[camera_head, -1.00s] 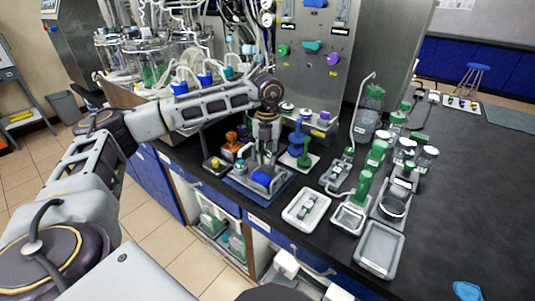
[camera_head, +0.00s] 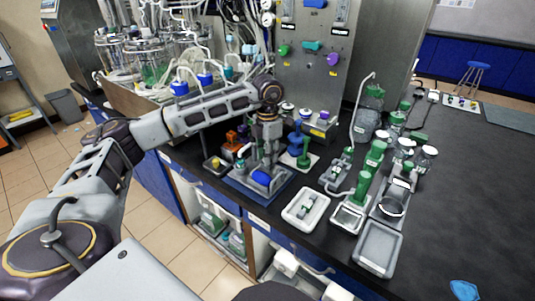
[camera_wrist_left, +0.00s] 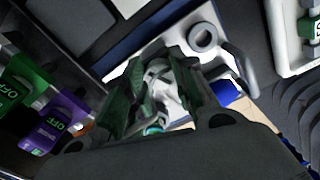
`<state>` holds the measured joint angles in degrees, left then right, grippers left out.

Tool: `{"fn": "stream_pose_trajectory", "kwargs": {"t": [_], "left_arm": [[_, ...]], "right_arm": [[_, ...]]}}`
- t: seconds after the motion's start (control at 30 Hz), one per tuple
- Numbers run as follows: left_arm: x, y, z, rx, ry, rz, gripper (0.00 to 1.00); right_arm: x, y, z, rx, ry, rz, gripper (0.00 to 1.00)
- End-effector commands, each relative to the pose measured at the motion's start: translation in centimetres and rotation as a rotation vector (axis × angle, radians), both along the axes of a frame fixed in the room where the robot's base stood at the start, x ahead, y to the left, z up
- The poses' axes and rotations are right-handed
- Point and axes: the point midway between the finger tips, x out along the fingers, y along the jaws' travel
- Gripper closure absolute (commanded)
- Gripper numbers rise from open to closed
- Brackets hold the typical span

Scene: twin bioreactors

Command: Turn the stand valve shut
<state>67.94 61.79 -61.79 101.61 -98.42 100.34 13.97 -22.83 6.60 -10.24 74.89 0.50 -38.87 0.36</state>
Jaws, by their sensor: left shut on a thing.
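The stand (camera_head: 281,182) is a pale plate with fittings in a blue tray (camera_head: 247,190) near the bench's front edge. A blue part (camera_head: 262,178) lies at its front, and it also shows in the left wrist view (camera_wrist_left: 226,92). My left gripper (camera_head: 267,163) points down over the stand. In the left wrist view its dark green fingers (camera_wrist_left: 162,88) are closed around a small grey-white part (camera_wrist_left: 157,70), seemingly the valve's handle. The fingers hide most of it, so its angle cannot be told. My right gripper is not in view.
An orange-topped device (camera_head: 232,145) and a teal-topped one (camera_head: 240,164) stand close left of the gripper. A blue device (camera_head: 295,138) and a green one (camera_head: 302,152) stand close right. A white tray (camera_head: 306,208) lies further right.

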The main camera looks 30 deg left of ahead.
Motion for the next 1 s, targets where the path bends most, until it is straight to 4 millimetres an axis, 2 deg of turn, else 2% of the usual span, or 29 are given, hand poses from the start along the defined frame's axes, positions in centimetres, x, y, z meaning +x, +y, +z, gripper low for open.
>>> {"fn": "stream_pose_trajectory", "kwargs": {"t": [0.3, 0.5, 1.0], "left_arm": [[0.07, 0.03, 0.12, 0.0, -0.003, -0.235, 0.97], [0.06, 0.01, 0.13, 0.0, -0.002, -0.36, 0.97], [0.07, 0.01, 0.13, 0.0, -0.004, -0.485, 0.97]], "right_arm": [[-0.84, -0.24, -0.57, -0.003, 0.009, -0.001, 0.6], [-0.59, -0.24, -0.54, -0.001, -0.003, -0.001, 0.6], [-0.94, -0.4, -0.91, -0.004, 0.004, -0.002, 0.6]]}}
